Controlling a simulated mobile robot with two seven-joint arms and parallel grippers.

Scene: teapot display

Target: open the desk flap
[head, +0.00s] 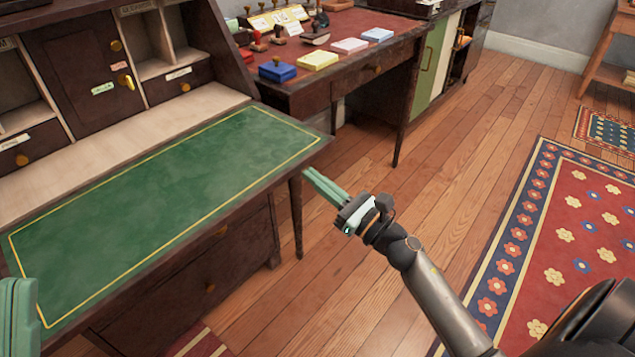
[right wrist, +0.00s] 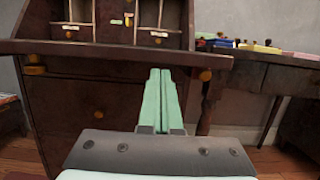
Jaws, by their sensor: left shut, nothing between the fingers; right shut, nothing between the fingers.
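The desk flap (head: 165,190) lies lowered and roughly level, its green, gold-bordered inner face up. My right gripper (head: 307,172) is shut and empty, near the flap's front right corner, fingers pointing toward the desk. In the right wrist view its fingertips (right wrist: 160,72) show just below the flap's edge; I cannot tell the gap. My left gripper (head: 20,312) is shut at the lower left, beside the flap's front left end, and partly cut off by the picture's edge.
Behind the flap are cubbies, small drawers and a little door with a yellow key (head: 127,81). Knobs (right wrist: 205,76) show below the flap. A red-topped side table (head: 345,25) with stamps and coloured pads stands to the right. Wood floor and a patterned rug (head: 575,220) lie right.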

